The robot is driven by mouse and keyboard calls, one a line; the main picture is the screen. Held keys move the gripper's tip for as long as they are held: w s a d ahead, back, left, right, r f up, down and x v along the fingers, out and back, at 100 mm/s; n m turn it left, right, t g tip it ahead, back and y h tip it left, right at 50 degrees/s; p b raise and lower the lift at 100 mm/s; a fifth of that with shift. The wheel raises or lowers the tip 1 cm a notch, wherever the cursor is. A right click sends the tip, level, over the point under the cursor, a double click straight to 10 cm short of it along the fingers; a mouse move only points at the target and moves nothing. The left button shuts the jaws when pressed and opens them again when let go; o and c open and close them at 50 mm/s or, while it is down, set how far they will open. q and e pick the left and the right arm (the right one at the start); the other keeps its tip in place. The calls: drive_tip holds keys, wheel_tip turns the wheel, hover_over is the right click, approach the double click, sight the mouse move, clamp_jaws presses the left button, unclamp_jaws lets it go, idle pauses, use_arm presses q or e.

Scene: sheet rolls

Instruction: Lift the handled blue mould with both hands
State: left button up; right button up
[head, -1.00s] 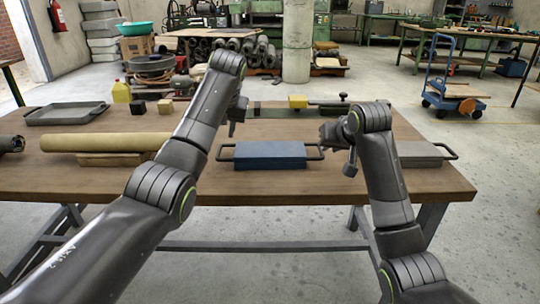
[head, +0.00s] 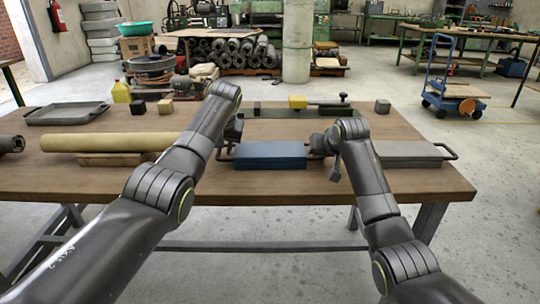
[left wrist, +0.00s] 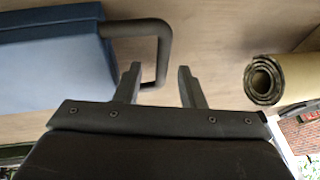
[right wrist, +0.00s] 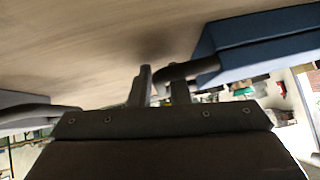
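The blue mould (head: 268,156) is a flat blue block lying near the table's front edge, with a dark bar handle at each end. My left gripper (head: 232,130) is at the mould's left end. In the left wrist view it (left wrist: 160,85) is open, its fingertips around the end of the mould's handle (left wrist: 164,50), with gaps. My right gripper (head: 320,143) is at the right handle. In the right wrist view its fingers (right wrist: 161,85) stand close together with the handle (right wrist: 190,69) at their tips; whether they grip it is unclear.
A long tan roll (head: 105,142) lies left of the mould. A grey handled block (head: 408,152) lies close on the right. Behind stands a dark plate with a yellow block (head: 298,102). A grey tray (head: 68,114) is at the back left. The table's front strip is clear.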

use_arm(q)
drive_tip(key=shift+c, duration=0.5)
use_arm(e)
drive_tip(key=shift+c, duration=0.5)
use_arm(q)
drive_tip(key=shift+c, duration=1.1)
use_arm(e)
drive_tip(key=shift+c, duration=1.1)
use_arm(q)
clamp_jaws()
use_arm(e)
clamp_jaws()
use_arm(q)
drive_tip(key=shift+w+r, duration=0.1)
drive_tip(key=shift+r, duration=0.05)
use_arm(e)
drive_tip(key=shift+w+r, duration=0.1)
drive_tip(key=shift+r, duration=0.05)
